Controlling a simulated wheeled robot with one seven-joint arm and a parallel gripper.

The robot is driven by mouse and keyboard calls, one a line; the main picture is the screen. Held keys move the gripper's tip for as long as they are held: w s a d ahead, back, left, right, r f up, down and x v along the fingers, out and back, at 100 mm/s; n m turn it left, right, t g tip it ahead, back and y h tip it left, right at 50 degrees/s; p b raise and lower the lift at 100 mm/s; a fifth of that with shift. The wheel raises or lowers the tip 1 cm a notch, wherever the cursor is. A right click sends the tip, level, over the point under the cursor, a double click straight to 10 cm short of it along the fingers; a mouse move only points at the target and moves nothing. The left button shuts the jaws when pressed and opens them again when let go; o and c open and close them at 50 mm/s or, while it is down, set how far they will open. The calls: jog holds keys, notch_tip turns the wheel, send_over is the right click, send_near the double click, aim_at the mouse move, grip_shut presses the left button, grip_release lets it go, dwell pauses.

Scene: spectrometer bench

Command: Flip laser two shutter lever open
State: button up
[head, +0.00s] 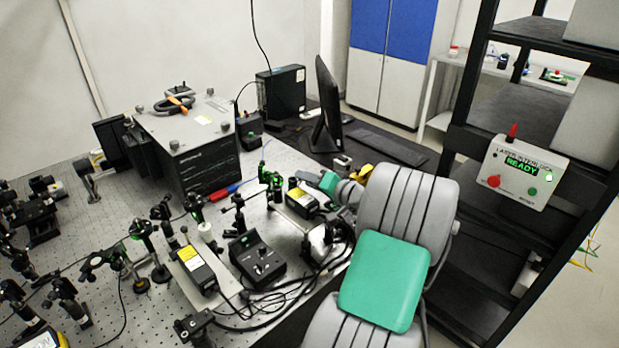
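Two laser-like boxes with yellow labels stand on the optical bench in the head view: a nearer one (195,270) and a farther one (303,201). I cannot read which is laser two. Small black mounts stand near both boxes, but no shutter lever can be made out, nor whether one is open or closed. A black control box (258,262) with small knobs or switches sits between them. My grey and green arm fills the lower right.
The perforated bench (110,215) holds several post-mounted optics and loose black cables. A large black instrument (190,145) stands at the back. A monitor (327,105) and keyboard (388,146) are beyond. A wall-side interlock box (519,172) reads READY in green.

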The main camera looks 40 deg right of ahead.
grip_shut()
dwell(0.3)
dwell(0.3)
